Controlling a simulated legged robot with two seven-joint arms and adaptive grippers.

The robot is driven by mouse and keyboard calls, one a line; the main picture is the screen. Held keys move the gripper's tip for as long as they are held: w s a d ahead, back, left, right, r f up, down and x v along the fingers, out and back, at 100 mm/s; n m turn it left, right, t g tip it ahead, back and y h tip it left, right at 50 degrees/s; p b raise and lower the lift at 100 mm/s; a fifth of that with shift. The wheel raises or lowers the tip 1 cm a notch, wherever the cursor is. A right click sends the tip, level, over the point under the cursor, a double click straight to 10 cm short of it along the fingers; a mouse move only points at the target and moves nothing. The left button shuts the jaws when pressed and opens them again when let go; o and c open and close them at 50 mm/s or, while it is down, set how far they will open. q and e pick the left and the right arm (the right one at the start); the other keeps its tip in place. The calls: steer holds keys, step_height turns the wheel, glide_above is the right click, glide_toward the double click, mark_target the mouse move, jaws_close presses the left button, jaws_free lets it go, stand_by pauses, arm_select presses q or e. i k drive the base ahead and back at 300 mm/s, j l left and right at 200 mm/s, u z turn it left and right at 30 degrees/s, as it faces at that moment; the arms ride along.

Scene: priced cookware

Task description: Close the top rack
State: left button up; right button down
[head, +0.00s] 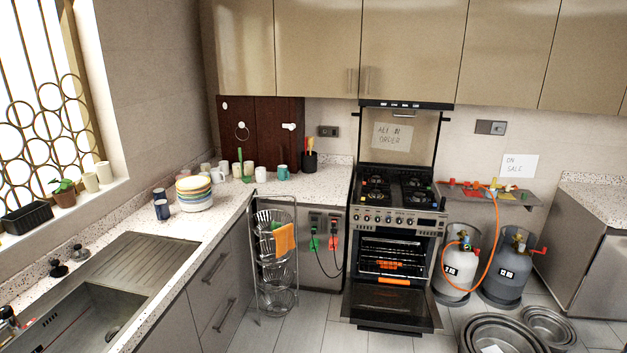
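The oven (395,225) stands below the hob, with its door (390,309) folded down open. Wire racks (394,247) show inside the lit oven, one above another. The upper rack is small in view, and I cannot tell how far it is pulled out. An orange item (390,265) lies inside on a lower level, and an orange bar (394,281) is at the front of the oven opening. Neither of my grippers can be made out in the head view.
A wire basket stand (275,260) with an orange cloth (284,240) stands left of the oven. Gas cylinders (455,265) with an orange hose stand at its right. Large metal pans (500,335) lie on the floor at the lower right. Floor left of the door is clear.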

mark_target(406, 281)
steer(key=i+j, duration=0.1)
steer(key=i, duration=2.05)
steer(key=l+z, duration=0.05)
steer(key=l, duration=0.05)
